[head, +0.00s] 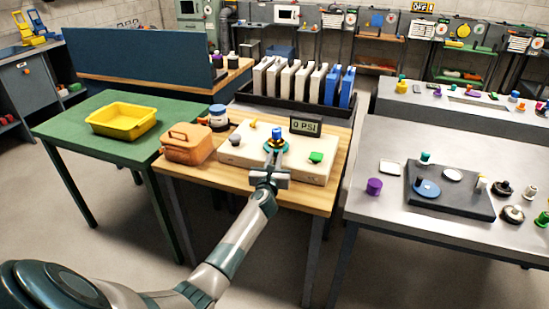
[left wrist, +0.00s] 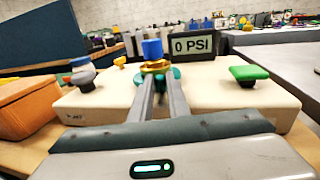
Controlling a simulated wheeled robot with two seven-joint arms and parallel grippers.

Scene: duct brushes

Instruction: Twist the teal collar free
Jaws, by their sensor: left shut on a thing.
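The teal collar (head: 285,144) sits around the base of a fitting with a blue cap (head: 276,132) on top, on a cream panel box (head: 237,150). In the left wrist view the collar (left wrist: 175,73) shows under a brass-coloured ring (left wrist: 155,66) and the blue cap (left wrist: 152,48). My left gripper (head: 274,157) reaches in from the front. Its two fingers (left wrist: 164,84) are close together at the collar and shut on it, hiding part of its front. My right gripper is in neither view.
The box also carries a green knob (head: 316,157), a grey knob (head: 235,140) and a display reading 0 PSI (head: 305,126). An orange case (head: 187,145) stands close on the left. A grey table (head: 375,219) with loose parts is at right.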

